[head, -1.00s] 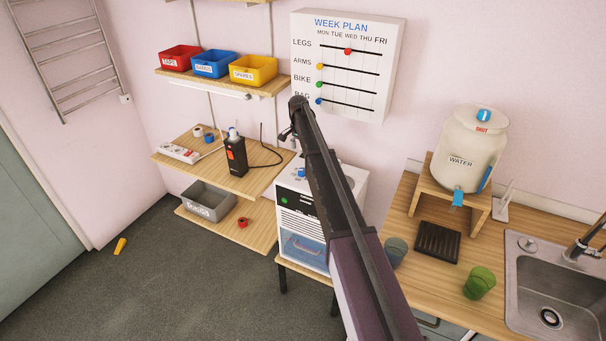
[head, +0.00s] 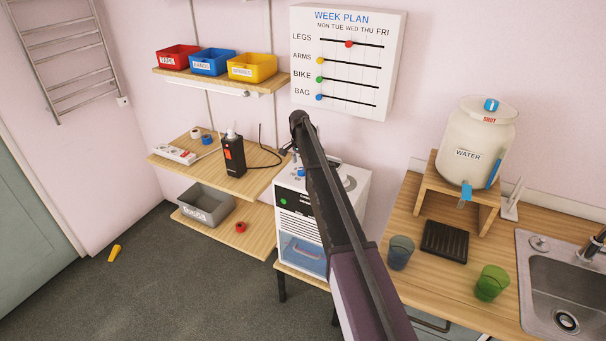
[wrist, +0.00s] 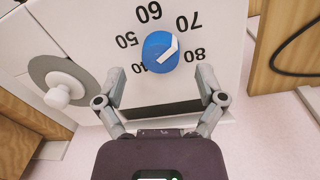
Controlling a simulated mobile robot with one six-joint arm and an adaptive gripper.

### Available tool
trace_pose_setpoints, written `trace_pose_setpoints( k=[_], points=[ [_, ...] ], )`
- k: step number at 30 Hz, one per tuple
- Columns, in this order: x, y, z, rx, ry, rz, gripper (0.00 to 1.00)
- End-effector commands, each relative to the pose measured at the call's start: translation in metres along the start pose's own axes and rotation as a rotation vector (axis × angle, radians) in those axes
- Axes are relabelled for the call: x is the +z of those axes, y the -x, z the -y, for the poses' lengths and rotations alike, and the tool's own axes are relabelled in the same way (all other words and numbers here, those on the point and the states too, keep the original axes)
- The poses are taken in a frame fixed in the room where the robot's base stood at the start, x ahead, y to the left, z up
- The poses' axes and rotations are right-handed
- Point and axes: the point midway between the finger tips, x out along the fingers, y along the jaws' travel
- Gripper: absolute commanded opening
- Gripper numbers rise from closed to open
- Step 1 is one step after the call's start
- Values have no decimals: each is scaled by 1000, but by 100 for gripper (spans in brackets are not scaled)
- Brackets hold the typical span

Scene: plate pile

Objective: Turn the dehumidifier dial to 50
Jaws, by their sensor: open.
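The dehumidifier is a white box (head: 355,207) with a dark front strip and a blue tank, standing beside the wooden shelves in the head view. In the wrist view its blue dial (wrist: 158,52) sits on a white face (wrist: 95,30) printed with 40, 50, 60, 70 and 80. The dial's white pointer (wrist: 169,48) slants to the upper right, toward the 70–80 side. My gripper (wrist: 161,76) is open, its two fingers spread to either side just below the dial, apparently not touching it. In the head view my arm hides the gripper and much of the dehumidifier's top.
A round grey disc with a white knob (wrist: 58,96) lies left of the dial. The black bottle-like device (head: 232,157) and its cable stand on the shelf left of the dehumidifier. The counter (head: 405,225) at right holds two cups and a water jar.

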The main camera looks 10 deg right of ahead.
Motion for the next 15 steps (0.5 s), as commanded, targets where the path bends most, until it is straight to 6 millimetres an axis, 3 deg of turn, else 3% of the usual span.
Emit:
trace_pose_setpoints(
  k=[6,15],
  points=[
    [0,-18,0,0,0,0,89],
    [0,-26,0,0,0,0,89]
  ],
)
